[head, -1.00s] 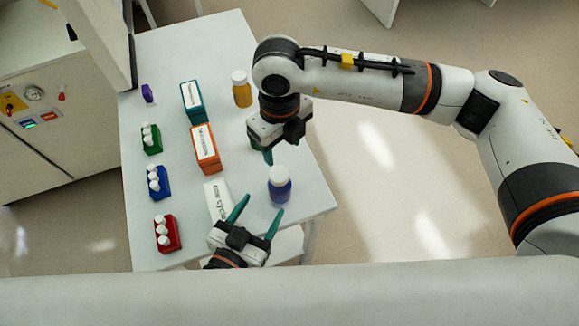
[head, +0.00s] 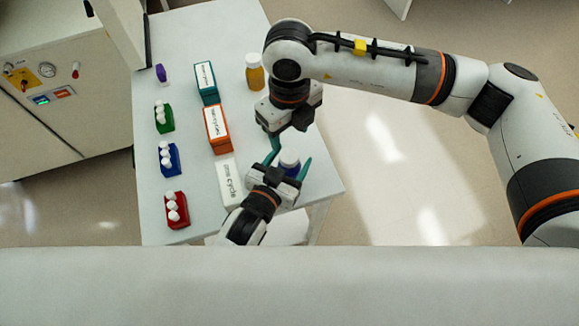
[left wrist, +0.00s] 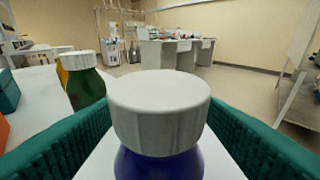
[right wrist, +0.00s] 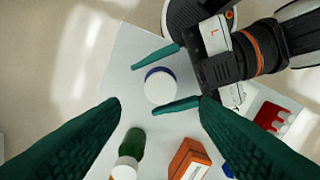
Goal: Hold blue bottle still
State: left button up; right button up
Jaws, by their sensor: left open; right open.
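The blue bottle (head: 289,161) with a white cap stands upright near the table's front right corner, partly hidden by my grippers. My left gripper (head: 289,160) is open, one finger on each side of the bottle. In the left wrist view the white cap (left wrist: 158,100) and blue body (left wrist: 158,166) fill the middle between the spread fingers. In the right wrist view the cap (right wrist: 160,87) sits between the left gripper's two teal fingers, with no clear contact. My right gripper (right wrist: 160,102) is open and empty, pointing down above the bottle.
The table (head: 185,110) holds a green bottle (right wrist: 131,145), an amber bottle (head: 255,72), teal (head: 207,83), orange (head: 217,130) and white (head: 230,182) boxes, and green, blue and red (head: 177,211) racks. A cabinet (head: 55,70) stands at left. The floor at right is clear.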

aim_at(289, 155)
pick_arm(q)
jog(key=shift+s, duration=0.1)
jog(key=c, duration=1.2)
grip_shut()
pick_arm(e)
jog(key=shift+c, duration=0.4)
jog(key=shift+r, duration=0.1)
jog(key=shift+c, duration=0.6)
pick_arm(q)
jog(key=shift+f, duration=0.15)
pick_arm(e)
jog(key=shift+f, duration=4.1)
jog(key=shift+s, duration=0.1)
jog(key=c, duration=0.8)
pick_arm(q)
jog(key=shift+s+f, duration=0.1)
pick_arm(e)
jog(key=n, duration=0.6)
jog(key=shift+n, duration=0.4)
pick_arm(q)
jog(key=shift+a, duration=0.1)
